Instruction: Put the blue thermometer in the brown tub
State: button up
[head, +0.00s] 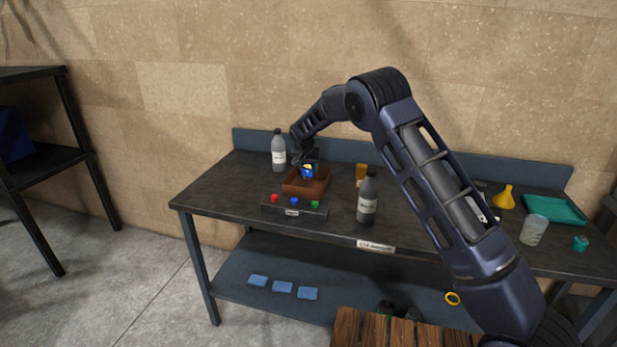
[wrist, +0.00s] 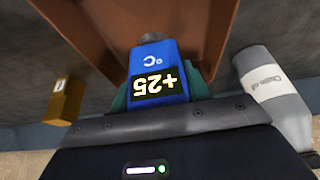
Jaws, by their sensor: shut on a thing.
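The blue thermometer (wrist: 150,55) with a dark "+25" display is held between my gripper's fingers in the wrist view. In the wrist view the tub's wall (wrist: 95,22) is behind the thermometer. I cannot tell whether the thermometer touches the tub. Its lower end is hidden by the gripper in part.
A grey bottle (head: 278,152) stands left behind the tub; another grey bottle (head: 367,200) stands to its right. An amber box (head: 361,174) is nearby. A yellow funnel (head: 505,197) and green tray (head: 555,210) are far right.

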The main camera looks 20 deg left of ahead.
aim_at(308, 176)
jog(key=shift+f, duration=2.1)
jog(key=shift+f, duration=0.1)
jog(key=o, duration=1.2)
jog(key=shift+f, duration=0.1)
jog(key=v, duration=1.2)
